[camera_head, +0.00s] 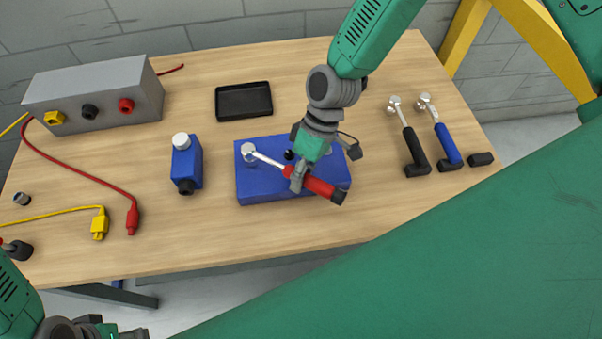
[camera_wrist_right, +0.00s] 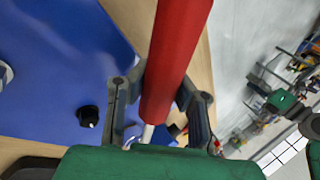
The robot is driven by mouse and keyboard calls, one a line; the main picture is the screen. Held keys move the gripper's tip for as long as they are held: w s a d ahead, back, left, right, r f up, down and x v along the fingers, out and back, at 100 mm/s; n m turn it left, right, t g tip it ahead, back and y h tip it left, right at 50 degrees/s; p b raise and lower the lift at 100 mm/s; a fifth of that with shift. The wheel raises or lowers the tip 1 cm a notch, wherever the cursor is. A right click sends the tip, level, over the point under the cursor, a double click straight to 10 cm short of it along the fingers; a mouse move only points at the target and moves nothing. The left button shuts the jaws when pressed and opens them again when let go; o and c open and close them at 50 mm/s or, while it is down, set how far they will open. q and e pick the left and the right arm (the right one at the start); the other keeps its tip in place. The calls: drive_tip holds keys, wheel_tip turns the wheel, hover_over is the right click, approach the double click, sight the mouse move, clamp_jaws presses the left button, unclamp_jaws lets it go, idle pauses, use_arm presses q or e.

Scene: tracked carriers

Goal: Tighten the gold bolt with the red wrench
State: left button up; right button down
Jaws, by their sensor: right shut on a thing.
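My right gripper (camera_head: 303,178) is shut on the red handle of the red wrench (camera_head: 322,187). In the right wrist view the red handle (camera_wrist_right: 175,60) runs between the two fingers (camera_wrist_right: 158,105). The wrench's silver head (camera_head: 249,149) is over the left part of the blue block (camera_head: 262,188); I cannot tell whether it touches anything there. No gold bolt can be made out; the wrench head may cover it. A black knob (camera_head: 289,154) stands on the block. My left gripper (camera_head: 118,332) shows only partly at the bottom left edge, and its jaws are unclear.
A black-handled wrench (camera_head: 413,145) and a blue-handled wrench (camera_head: 445,140) lie at the right. A black tray (camera_head: 243,101) lies behind the block. The table front is clear.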

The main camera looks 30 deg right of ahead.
drive_tip(key=shift+s+a+m, duration=0.3)
drive_tip(key=shift+a+m, duration=0.3)
drive_tip(key=shift+a+t+p, duration=0.1)
drive_tip(key=shift+t+p, duration=0.2)
drive_tip(key=shift+s+a+m, duration=0.25)
drive_tip(key=shift+a+m, duration=0.1)
drive_tip(key=shift+m, duration=0.05)
drive_tip(key=shift+a, duration=0.15)
drive_tip(key=shift+s+a+m+t+y, duration=0.1)
drive_tip(key=shift+a+m+t+y, duration=0.05)
drive_tip(key=shift+m+t+y, duration=0.15)
drive_tip(key=shift+s+a+m, duration=0.15)
drive_tip(key=shift+a+m, duration=0.25)
drive_tip(key=shift+a, duration=0.05)
drive_tip(key=shift+d, duration=0.1)
